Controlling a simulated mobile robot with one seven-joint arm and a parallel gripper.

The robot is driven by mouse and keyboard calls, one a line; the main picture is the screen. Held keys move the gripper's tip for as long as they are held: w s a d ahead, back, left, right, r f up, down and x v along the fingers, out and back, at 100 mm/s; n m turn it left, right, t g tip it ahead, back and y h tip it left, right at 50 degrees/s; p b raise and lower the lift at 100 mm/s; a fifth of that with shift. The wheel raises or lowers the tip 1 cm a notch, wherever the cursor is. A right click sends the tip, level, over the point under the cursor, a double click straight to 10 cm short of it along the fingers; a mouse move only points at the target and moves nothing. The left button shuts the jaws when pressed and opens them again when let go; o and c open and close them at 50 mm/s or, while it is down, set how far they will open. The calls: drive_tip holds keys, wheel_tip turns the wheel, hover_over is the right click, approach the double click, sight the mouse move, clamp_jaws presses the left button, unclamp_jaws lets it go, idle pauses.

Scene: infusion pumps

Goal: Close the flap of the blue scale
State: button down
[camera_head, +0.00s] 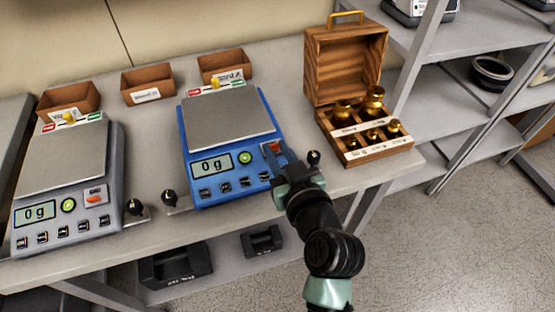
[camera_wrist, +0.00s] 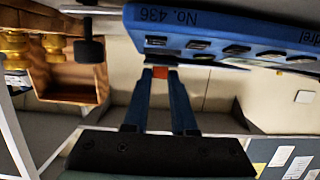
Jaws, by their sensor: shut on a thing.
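The blue scale (camera_head: 228,142) stands on the bench with its display reading 0 g. A small red part (camera_head: 275,147) shows at its right front, mostly hidden by my gripper (camera_head: 277,163). In the wrist view my gripper (camera_wrist: 161,76) has its two blue fingers at the scale's edge (camera_wrist: 230,40), with the red part (camera_wrist: 160,72) between the tips. The fingers are shut on this part, which looks like the flap. Its exact angle is hidden.
A grey scale (camera_head: 60,170) stands to the left. An open wooden box (camera_head: 345,70) with brass weights is close on the right. Black knobs (camera_head: 169,197) (camera_head: 313,157) flank the blue scale. Brown bins (camera_head: 147,85) line the wall.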

drive_tip(key=shift+s+f+t+y+b, duration=0.2)
drive_tip(key=shift+f+t+b, duration=0.45)
drive_tip(key=shift+b, duration=2.1)
drive_tip(key=shift+f+t+y+b, duration=0.35)
drive_tip(key=shift+t+b, duration=0.5)
drive_tip(key=shift+b, duration=2.8)
drive_tip(key=shift+t+b, duration=0.3)
drive_tip(key=shift+b, duration=0.1)
drive_tip(key=shift+r, duration=0.15)
drive_tip(key=c, duration=0.7)
unclamp_jaws()
drive_tip(key=shift+s+d, duration=0.1)
drive_tip(key=shift+b+v, duration=0.75)
drive_tip(key=shift+v, duration=5.7)
